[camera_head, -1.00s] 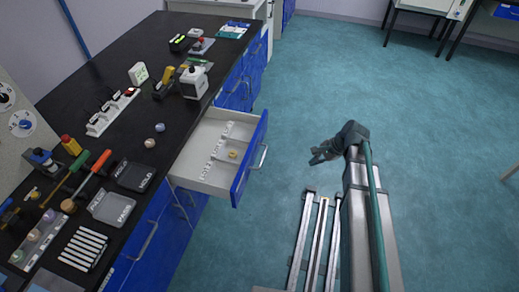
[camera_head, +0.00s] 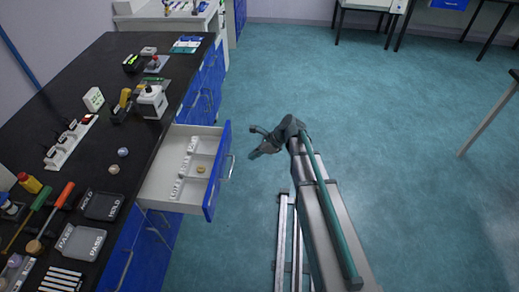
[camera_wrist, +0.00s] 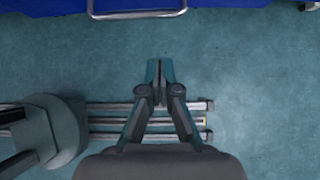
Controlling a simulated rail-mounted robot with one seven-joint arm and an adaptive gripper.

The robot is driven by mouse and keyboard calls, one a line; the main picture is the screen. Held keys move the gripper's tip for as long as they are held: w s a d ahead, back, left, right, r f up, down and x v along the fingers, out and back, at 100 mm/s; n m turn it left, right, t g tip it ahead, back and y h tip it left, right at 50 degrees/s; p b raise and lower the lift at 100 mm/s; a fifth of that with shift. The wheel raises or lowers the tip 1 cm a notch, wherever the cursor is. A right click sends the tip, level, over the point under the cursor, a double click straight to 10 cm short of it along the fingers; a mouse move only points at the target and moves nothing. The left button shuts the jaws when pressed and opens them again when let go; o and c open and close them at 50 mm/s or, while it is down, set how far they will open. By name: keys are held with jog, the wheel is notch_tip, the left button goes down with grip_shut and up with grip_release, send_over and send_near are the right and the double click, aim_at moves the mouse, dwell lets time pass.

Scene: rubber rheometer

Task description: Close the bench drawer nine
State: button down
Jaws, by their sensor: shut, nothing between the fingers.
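The open drawer (camera_head: 159,187) sticks out from the blue cabinet under the black bench in the head view. It has a white inside with dividers, a small yellow round thing in it, and a blue front (camera_head: 216,172) with a metal handle (camera_head: 231,166). In the wrist view the blue front (camera_wrist: 230,4) and the handle (camera_wrist: 137,15) show at the top edge. My gripper (camera_head: 252,142) is to the right of the drawer front, apart from it. In the wrist view its fingers (camera_wrist: 160,68) are together with nothing between them, pointing toward the handle side.
Closed blue drawers flank the open one. My rail lies on the floor. Teal floor (camera_head: 320,90) is clear around my gripper.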

jog(key=w+a+f+p, duration=0.1)
jog(key=a+f, duration=0.2)
jog(key=a, duration=0.3)
jog(key=shift+a+f+p, duration=0.15)
jog(key=shift+f+p, duration=0.25)
jog(key=shift+w, duration=0.1)
